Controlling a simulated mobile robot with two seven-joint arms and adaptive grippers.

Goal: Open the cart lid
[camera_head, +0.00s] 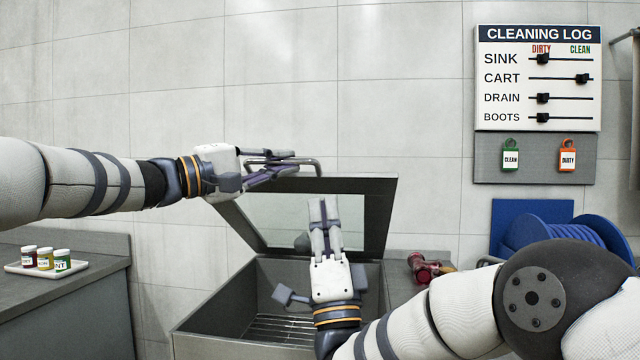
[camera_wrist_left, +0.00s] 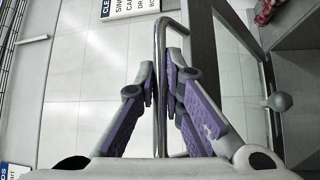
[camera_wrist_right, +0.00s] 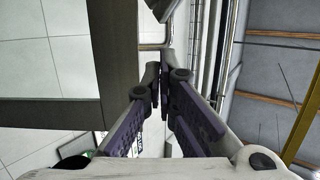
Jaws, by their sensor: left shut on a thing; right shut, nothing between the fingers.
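The cart (camera_head: 225,302) is a grey metal box with a rack inside. Its lid (camera_head: 378,215), a dark frame with a clear window, stands raised and tilted at the back of the open box. A bent metal bar handle (camera_head: 316,166) is on the lid's top edge. My left gripper (camera_head: 296,160) is shut on this handle; the bar runs between its fingers in the left wrist view (camera_wrist_left: 160,45). My right gripper (camera_head: 322,204) is shut and empty, pointing up in front of the window and hiding part of it. The lid's frame also shows in the right wrist view (camera_wrist_right: 118,60).
A tray (camera_head: 20,268) with several small jars is on the left counter (camera_head: 95,250). A red-handled object (camera_head: 424,270) and a blue hose reel (camera_head: 540,232) are at the right. A cleaning log board (camera_head: 538,78) with sliders and two tags hangs on the back wall.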

